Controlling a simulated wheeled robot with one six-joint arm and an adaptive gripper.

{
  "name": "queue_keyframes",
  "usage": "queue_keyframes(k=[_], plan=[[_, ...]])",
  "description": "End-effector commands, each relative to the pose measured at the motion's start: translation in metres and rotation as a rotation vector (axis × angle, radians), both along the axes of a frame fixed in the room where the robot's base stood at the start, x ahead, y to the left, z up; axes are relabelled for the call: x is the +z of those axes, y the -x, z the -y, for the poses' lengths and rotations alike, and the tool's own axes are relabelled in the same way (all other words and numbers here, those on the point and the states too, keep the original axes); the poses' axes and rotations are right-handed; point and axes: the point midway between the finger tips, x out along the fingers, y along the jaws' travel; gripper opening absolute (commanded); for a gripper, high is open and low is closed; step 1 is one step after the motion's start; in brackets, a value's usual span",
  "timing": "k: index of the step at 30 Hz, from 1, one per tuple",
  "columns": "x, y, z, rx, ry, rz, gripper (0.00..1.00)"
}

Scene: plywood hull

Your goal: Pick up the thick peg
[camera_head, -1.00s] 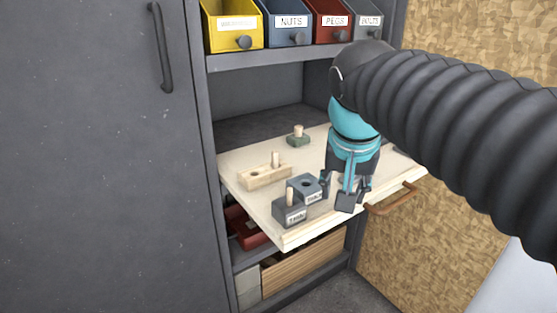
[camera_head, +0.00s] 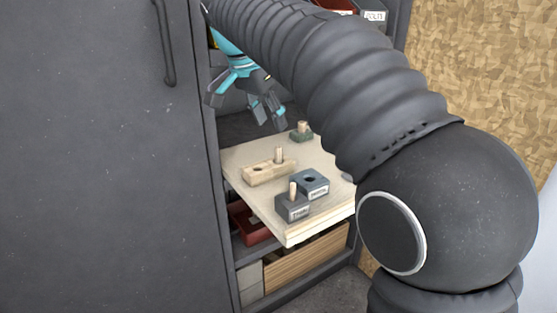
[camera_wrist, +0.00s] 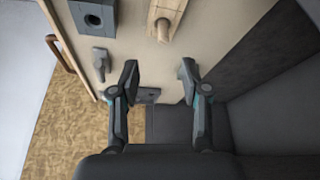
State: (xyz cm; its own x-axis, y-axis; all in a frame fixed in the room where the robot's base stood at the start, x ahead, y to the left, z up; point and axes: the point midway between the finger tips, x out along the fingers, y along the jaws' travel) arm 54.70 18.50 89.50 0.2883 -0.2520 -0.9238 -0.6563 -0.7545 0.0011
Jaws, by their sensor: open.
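In the head view, three pale wooden pegs stand upright: one peg (camera_head: 292,191) in a labelled grey block (camera_head: 291,211) at the front, one peg (camera_head: 279,156) in a wooden block (camera_head: 259,175), and one peg (camera_head: 302,127) in a small green block (camera_head: 301,136) at the back. I cannot tell for certain which is the thick one. My gripper (camera_head: 245,103) is open and empty, above and behind the wooden block. In the wrist view, my gripper (camera_wrist: 158,76) spreads below the wooden block (camera_wrist: 165,10) and its peg (camera_wrist: 163,29), apart from both.
A second grey block (camera_head: 312,183) with an empty hole stands beside the front one; it also shows in the wrist view (camera_wrist: 93,18). All stand on a pale pull-out board (camera_head: 265,212). A grey cabinet door (camera_head: 100,160) bounds the left. A small grey piece (camera_wrist: 100,62) lies on the board.

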Motion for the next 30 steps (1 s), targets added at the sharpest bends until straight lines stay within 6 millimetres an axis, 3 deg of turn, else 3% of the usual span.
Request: queue_keyframes(k=[6,14,24,30], plan=[[-0.034,-0.01,0.009,0.0,0.0,-0.001,0.46],[-0.048,-0.015,0.012,0.001,0.0,-0.001,0.46],[-0.088,-0.029,0.019,0.0,-0.001,-0.001,0.46],[-0.091,-0.03,0.02,0.002,-0.001,0.001,0.46]])
